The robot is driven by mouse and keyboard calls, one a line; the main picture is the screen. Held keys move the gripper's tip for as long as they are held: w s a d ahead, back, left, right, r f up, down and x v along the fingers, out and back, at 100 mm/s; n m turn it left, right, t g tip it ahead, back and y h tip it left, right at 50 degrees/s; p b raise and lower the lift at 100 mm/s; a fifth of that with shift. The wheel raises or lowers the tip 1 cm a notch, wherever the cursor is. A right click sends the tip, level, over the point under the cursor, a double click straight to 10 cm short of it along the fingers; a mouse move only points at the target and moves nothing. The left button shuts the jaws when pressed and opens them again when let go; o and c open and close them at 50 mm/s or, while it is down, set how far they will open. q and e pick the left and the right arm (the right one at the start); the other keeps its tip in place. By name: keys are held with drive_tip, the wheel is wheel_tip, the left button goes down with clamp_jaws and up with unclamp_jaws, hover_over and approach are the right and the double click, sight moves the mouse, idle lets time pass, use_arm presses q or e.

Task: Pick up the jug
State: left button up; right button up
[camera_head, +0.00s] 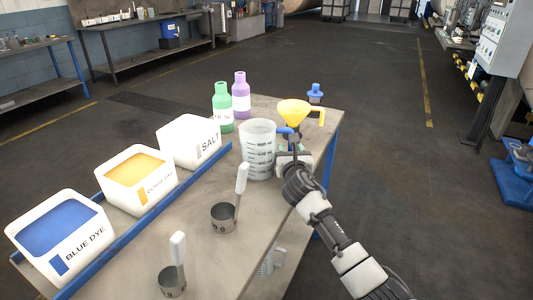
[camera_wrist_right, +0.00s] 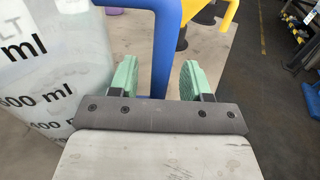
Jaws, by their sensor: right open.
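The jug (camera_head: 258,152) is a translucent measuring jug with black ml marks and a blue handle, upright on the table. In the right wrist view its marked side (camera_wrist_right: 50,60) fills the left. My right gripper (camera_head: 288,148) is at the handle side of the jug. In the right wrist view its two green fingers (camera_wrist_right: 157,82) are apart, with the blue handle (camera_wrist_right: 163,45) between them and room on the right. Whether a finger touches the handle cannot be told. My left gripper is not in view.
A yellow funnel (camera_head: 293,112) stands behind the gripper, with green (camera_head: 222,108) and purple (camera_head: 241,97) bottles behind the jug. Salt (camera_head: 190,140), yellow dye (camera_head: 138,180) and blue dye (camera_head: 60,235) containers line the left. Two metal scoops (camera_head: 224,217) (camera_head: 172,281) are in front.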

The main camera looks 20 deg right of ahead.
clamp_jaws()
drive_tip(key=shift+r, duration=0.2)
idle(0.3)
